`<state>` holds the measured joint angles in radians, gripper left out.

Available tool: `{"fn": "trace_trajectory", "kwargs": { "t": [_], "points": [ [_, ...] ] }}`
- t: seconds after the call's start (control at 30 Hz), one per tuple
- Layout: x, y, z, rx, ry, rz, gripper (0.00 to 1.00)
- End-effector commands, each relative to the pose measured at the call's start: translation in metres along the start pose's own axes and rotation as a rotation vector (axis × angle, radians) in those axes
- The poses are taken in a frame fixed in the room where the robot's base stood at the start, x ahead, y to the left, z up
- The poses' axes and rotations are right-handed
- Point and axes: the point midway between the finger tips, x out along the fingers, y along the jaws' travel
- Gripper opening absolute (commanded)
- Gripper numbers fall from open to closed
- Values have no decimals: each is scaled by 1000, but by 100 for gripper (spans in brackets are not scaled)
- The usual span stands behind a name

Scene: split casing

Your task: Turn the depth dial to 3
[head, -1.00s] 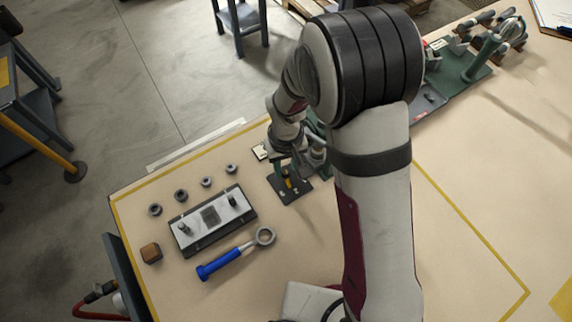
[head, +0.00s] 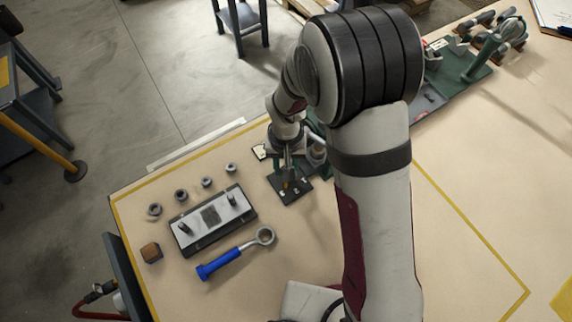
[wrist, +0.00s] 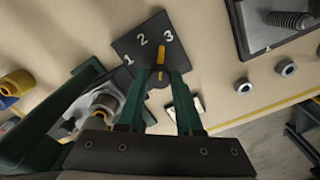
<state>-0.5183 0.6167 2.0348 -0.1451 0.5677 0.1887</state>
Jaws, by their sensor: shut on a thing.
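The depth dial's dark plate (wrist: 128,44) carries the white numbers 1, 2 and 3 in the wrist view. Its knob has a yellow pointer (wrist: 161,54), which points between 2 and 3, closer to 3. My gripper (wrist: 160,76) has its two green fingers on either side of the knob and is shut on it. The fingers and the wrist hide part of the knob. In the head view my gripper (head: 287,181) stands over the dial plate (head: 299,192), and the numbers are too small to read.
A casing plate with two posts (head: 194,234) lies left of the dial. A blue-handled ring tool (head: 220,264) lies in front of it, and several small rings (head: 181,195) lie behind. A wooden block (head: 151,254) sits at the left. A green fixture (head: 470,72) stands at the back right.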

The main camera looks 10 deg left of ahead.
Motion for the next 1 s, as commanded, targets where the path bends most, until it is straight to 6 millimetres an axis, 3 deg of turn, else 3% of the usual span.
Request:
{"fn": "trace_trajectory", "kwargs": {
  "t": [0.4, 0.9, 0.93, 1.0],
  "points": [
    [0, 0, 0, 178, -1, 0, 0],
    [0, 0, 0, 202, -1, 0, 0],
    [0, 0, 0, 202, -1, 0, 36],
    [0, 0, 0, 202, -1, 0, 49]
  ]
}}
